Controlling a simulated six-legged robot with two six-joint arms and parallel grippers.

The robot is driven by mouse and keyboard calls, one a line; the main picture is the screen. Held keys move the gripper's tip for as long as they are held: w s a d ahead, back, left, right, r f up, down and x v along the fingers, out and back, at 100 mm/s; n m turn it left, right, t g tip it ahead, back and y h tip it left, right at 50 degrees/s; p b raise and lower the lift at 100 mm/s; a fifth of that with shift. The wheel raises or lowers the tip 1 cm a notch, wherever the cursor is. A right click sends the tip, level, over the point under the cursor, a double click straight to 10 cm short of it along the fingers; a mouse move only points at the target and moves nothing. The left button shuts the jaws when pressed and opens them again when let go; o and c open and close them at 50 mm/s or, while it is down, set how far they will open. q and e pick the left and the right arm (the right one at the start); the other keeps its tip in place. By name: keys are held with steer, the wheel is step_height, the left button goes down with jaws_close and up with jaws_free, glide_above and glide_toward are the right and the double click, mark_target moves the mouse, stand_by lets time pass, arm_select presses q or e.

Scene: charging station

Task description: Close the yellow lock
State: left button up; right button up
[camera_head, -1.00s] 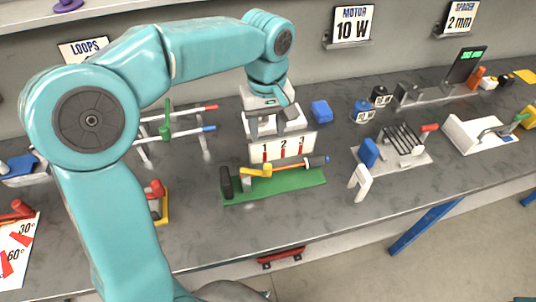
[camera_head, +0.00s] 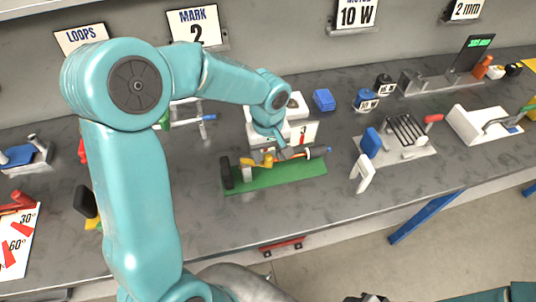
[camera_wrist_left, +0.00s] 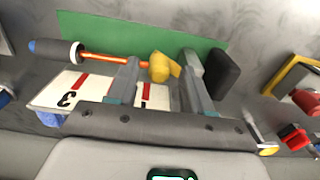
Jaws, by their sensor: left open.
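The yellow lock (camera_head: 264,159) sits on an orange rod (camera_head: 290,154) above a green base (camera_head: 280,176). The rod has a dark blue and white end (camera_head: 315,151) at the right, and a black block (camera_head: 226,172) stands at the base's left. My left gripper (camera_head: 262,153) is over the lock from behind. In the left wrist view its jaws (camera_wrist_left: 160,68) are open, with the yellow lock (camera_wrist_left: 162,67) between the fingertips; I cannot tell whether they touch it. A numbered card (camera_head: 304,132) behind the rod is partly hidden by the gripper. My right gripper is not seen.
A blue block (camera_head: 323,100) lies behind, to the right of the gripper. A rack with slots and a red handle (camera_head: 400,142) stands to the right. My left arm hides part of the bench's left. Bare bench lies in front of the green base.

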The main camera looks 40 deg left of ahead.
arm_select(q)
steer(key=shift+f, duration=0.9)
steer(key=shift+w, duration=0.1)
jaws_close()
steer(key=shift+s+d+m+b, duration=0.1)
steer(key=shift+s+m+b, duration=0.2)
steer(key=shift+m, duration=0.2)
